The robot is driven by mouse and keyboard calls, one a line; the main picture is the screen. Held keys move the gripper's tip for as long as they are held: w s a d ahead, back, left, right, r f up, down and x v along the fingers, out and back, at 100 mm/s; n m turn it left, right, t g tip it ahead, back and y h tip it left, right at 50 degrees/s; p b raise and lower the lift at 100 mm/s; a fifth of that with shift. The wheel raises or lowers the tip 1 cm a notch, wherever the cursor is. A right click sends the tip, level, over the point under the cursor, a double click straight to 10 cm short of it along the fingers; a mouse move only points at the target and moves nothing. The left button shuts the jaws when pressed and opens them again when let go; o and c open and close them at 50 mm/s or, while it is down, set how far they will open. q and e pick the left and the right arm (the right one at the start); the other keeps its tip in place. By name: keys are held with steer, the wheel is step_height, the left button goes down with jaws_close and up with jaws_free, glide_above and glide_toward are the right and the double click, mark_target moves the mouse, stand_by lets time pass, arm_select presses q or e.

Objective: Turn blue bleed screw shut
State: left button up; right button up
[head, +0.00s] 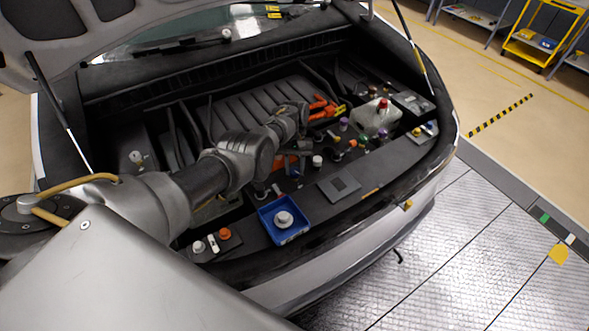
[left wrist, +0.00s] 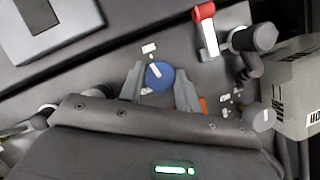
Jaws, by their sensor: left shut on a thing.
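The blue bleed screw (left wrist: 160,75) is a round blue knob with a short white mark on its face, seen in the left wrist view. My left gripper (left wrist: 159,88) has a finger on each side of it and is shut on it. A small white label lies on the dark panel just beyond the knob. In the head view my left arm reaches in from the left over the engine bay, with the gripper (head: 291,118) near its middle; I cannot make out the blue screw there. My right gripper is not in view.
A red-ended white lever (left wrist: 205,28) and dark pipe fittings (left wrist: 255,40) stand close right of the knob. A blue tray (head: 266,222) with a white cap sits on the front ledge, near a grey square plate (head: 339,186). A pale reservoir (head: 368,118) has a red cap.

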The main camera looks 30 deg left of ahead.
arm_select(q)
steer(key=shift+w+r+m+y, duration=0.15)
steer(key=shift+m+y, duration=0.25)
steer(key=shift+m, duration=0.7)
steer(key=o, duration=1)
steer(key=shift+c, duration=0.2)
steer(key=d+v, duration=0.1)
steer(key=v, duration=0.9)
steer(key=shift+w+a+r+b, duration=0.15)
steer(key=shift+a+r+b, duration=0.15)
steer(key=shift+a+b, duration=0.15)
steer(key=shift+f, duration=0.1)
